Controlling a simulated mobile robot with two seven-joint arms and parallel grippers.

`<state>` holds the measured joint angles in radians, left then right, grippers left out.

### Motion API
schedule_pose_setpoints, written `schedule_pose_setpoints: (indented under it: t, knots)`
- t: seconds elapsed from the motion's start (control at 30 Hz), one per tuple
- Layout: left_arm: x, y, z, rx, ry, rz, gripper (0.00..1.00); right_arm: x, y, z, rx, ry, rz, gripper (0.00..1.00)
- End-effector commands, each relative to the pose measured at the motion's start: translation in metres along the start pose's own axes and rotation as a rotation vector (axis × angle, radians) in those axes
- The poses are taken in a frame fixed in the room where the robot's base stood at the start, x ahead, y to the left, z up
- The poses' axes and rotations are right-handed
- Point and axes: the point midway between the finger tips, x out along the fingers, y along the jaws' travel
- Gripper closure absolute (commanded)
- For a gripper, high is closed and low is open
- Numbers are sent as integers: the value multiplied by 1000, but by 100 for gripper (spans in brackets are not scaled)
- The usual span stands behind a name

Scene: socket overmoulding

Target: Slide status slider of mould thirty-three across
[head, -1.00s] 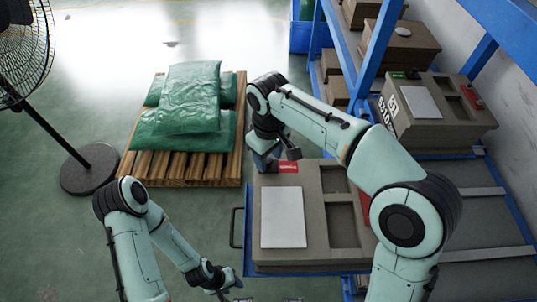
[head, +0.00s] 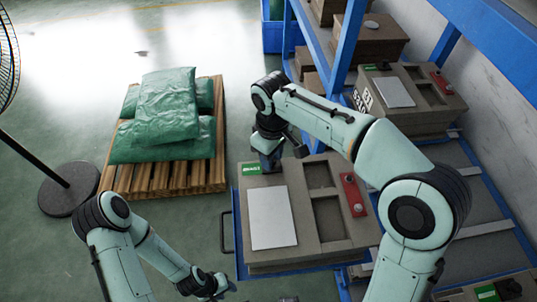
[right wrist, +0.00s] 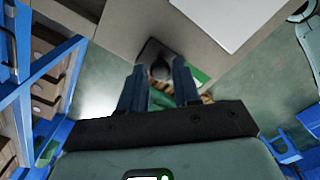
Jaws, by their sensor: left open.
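The mould in front of me (head: 300,240) is a brown-grey block with a white plate and recesses on top. Its status strip (head: 251,168) at the far left corner shows green. My right gripper (head: 268,165) points down at that corner, beside the green. My left gripper (head: 216,288) is open and empty, low and left of the mould. The front mould's number is not visible.
The mould sits on a blue tray with a dark handle (head: 226,231). A red block (head: 353,194) is on its right side. Another numbered mould (head: 410,100) stands behind by the blue rack (head: 348,45). A pallet (head: 160,180) with green bags and a fan stand are left.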

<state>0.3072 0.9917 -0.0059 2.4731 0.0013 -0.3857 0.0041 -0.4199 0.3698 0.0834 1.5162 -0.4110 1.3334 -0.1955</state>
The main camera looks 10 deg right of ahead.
Motion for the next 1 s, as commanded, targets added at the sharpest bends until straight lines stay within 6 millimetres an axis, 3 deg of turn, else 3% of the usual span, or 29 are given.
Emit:
schedule_pose_setpoints:
  t: [0.33,0.47,0.8,1.0]
  knots:
    - [0,0,0,0,0,0,57,-1,0,0,0,1,-1,50]
    - [-3,2,-2,1,2,1,57,-11,0,-1,0,4,1,50]
    - [-26,15,-17,8,23,8,57,-86,1,-2,0,8,3,50]
    - [-38,23,-27,13,36,12,57,-121,1,-1,0,5,3,50]
